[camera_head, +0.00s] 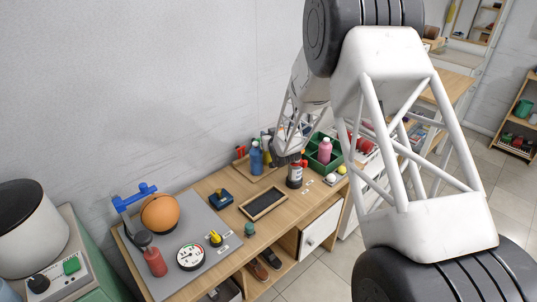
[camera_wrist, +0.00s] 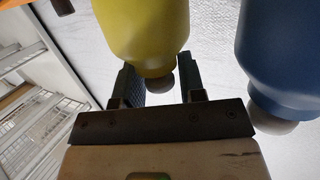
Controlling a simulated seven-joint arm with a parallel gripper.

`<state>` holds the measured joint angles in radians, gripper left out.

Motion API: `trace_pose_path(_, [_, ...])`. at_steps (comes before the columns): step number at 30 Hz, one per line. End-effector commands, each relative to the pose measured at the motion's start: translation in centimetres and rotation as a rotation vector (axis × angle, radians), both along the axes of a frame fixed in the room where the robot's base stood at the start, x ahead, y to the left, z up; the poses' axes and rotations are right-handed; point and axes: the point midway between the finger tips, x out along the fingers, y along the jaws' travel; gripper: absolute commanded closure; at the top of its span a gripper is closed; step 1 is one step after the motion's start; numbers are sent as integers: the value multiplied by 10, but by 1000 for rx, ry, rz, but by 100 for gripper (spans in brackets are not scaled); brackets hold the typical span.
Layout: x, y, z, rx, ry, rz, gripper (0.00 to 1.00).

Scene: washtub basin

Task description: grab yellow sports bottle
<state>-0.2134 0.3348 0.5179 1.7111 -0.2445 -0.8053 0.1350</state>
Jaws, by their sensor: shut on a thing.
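The yellow sports bottle (camera_wrist: 145,30) fills the top middle of the wrist view, its grey rounded cap end pointing toward my gripper. My gripper (camera_wrist: 161,84) has one finger on each side of the bottle's narrow capped end and is shut on it. The rest is hidden behind my gripper and other things.
A blue bottle (camera_wrist: 285,50) stands close to the right in the wrist view; it also shows in the head view (camera_head: 256,158).

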Motion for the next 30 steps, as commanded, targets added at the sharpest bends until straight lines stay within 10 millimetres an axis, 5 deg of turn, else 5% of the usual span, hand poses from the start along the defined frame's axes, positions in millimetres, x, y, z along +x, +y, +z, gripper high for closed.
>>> trace_pose_path(16, [-1,0,2,0,1,0,100])
trace_pose_path(30, [0,0,36,1,-2,0,100])
